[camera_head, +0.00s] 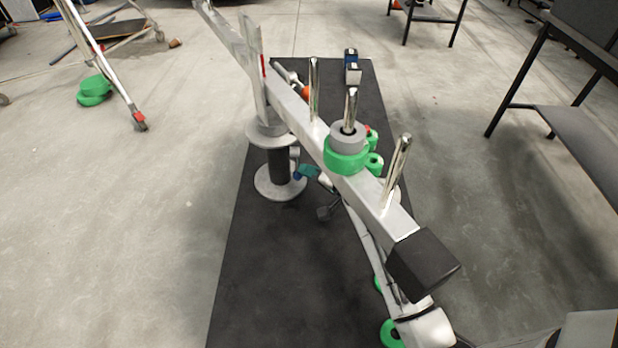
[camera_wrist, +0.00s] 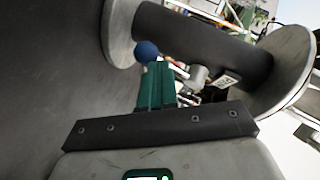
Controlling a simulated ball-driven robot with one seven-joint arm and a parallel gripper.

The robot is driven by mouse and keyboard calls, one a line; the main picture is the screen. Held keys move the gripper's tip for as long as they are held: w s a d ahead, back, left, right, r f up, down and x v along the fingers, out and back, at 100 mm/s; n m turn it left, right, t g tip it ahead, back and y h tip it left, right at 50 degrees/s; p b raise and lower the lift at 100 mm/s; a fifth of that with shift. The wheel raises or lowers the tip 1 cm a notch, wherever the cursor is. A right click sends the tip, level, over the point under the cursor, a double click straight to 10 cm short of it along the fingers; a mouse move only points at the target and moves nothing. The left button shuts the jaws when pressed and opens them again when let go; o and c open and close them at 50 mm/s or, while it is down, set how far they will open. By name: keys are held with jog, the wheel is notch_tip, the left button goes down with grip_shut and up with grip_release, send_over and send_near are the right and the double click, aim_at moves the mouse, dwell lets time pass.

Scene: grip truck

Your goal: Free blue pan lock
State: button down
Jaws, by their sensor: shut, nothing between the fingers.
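The blue pan lock shows as a round blue knob (camera_wrist: 146,51) in the wrist view, beside the dark column. In the head view, a small blue spot (camera_head: 297,176) shows beside the column, at the tip of my gripper. My gripper (camera_head: 303,172) reaches in from the right, under the beam. In the wrist view its green fingers (camera_wrist: 152,72) are closed together with nothing between them. Their tips are right at the knob, and I cannot tell whether they touch it. The knob's stem is hidden behind the fingers.
The dark column (camera_wrist: 200,42) stands between two pale round flanges. In the head view a long metal beam (camera_head: 360,190) with upright pins and a green collar (camera_head: 346,160) crosses above my gripper. The black platform (camera_head: 265,270) lies below. A stand (camera_head: 110,70) is at the left.

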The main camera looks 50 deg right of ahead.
jog(key=shift+w+d+f+n+t+h+b, duration=0.15)
jog(key=shift+f+n+t+h+b, duration=0.15)
jog(key=shift+f+t+b, duration=0.15)
jog(key=shift+w+d+r, duration=0.1)
dwell(0.5)
